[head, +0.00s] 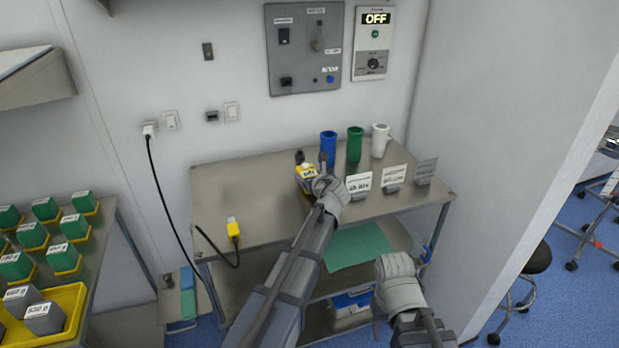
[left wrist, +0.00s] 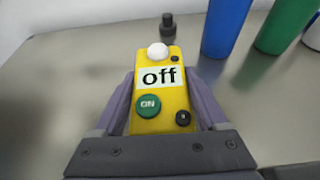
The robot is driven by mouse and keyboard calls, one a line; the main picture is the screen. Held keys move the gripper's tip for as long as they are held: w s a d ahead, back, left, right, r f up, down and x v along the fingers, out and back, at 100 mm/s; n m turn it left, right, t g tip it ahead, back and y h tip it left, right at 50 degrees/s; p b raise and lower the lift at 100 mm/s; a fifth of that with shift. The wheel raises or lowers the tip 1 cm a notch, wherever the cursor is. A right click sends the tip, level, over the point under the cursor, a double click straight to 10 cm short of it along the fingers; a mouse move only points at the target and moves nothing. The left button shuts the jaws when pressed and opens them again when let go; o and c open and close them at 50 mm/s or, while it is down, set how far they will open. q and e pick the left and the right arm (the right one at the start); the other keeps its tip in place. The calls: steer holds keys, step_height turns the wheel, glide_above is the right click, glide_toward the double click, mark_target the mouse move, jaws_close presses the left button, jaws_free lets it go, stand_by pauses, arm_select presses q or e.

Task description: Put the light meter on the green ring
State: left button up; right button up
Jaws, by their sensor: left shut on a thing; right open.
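The light meter (head: 306,173) is a yellow box with a white dome, a display reading "off" and a green ON button. It sits between the fingers of my left gripper (head: 316,174), which is shut on it. It also shows upright in the left wrist view (left wrist: 161,98), with a finger on each side. It is over the metal table (head: 255,200); I cannot tell whether it touches the top. I cannot make out a green ring. My right gripper (head: 396,272) is open and empty, in front of the table's right part.
A blue cup (head: 328,147), a green cup (head: 355,145) and a white cup (head: 379,140) stand at the back, behind small label stands (head: 392,178). A small black object (left wrist: 168,27) stands beyond the meter. The table's left part is mostly clear.

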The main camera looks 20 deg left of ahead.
mark_target(309, 175)
arm_select(q)
step_height(309, 175, up, 13)
steer(key=p, duration=1.2)
arm_select(e)
step_height(309, 175, up, 13)
arm_select(q)
steer(key=shift+f, duration=0.1)
arm_select(e)
steer(key=shift+f, duration=0.1)
